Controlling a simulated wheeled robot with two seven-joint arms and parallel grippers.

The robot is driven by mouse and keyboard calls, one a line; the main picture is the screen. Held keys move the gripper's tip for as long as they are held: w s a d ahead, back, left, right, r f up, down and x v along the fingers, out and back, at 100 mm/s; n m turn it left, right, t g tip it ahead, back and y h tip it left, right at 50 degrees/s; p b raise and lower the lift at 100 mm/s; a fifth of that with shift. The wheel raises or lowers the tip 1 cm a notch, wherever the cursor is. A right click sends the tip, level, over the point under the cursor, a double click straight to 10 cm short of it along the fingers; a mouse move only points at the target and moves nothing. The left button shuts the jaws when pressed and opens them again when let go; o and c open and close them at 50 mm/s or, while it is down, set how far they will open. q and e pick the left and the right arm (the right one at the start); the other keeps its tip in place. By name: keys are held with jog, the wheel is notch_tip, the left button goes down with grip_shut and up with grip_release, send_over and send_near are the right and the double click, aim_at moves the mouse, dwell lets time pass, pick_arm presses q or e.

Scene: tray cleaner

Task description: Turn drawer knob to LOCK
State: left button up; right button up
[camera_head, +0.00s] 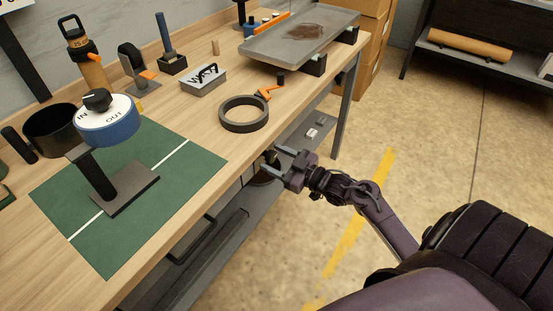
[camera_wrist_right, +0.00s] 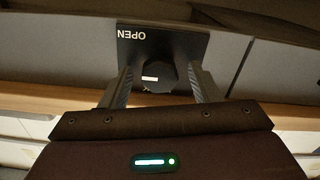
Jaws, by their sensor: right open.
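The dark drawer knob (camera_wrist_right: 160,77) shows in the right wrist view, in front of a dark plate (camera_wrist_right: 190,42) that reads OPEN, upside down. A short white mark lies across the knob's face, left of its middle. No LOCK label can be made out. My right gripper (camera_wrist_right: 161,70) is open, with one finger on each side of the knob; I cannot tell if either touches it. In the head view my right gripper (camera_head: 274,160) is at the bench's front side, below the tabletop edge. My left gripper is not in view.
The wooden bench (camera_head: 225,165) overhangs the knob area. On it are a green mat (camera_head: 180,175), a blue-and-white IN/OUT dial (camera_head: 108,122) on a stand, a dark ring (camera_head: 243,114) and a grey tray (camera_head: 270,45). A drawer handle (camera_head: 193,241) sits lower left. The floor at right is open.

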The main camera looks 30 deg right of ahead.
jog(key=c, duration=1)
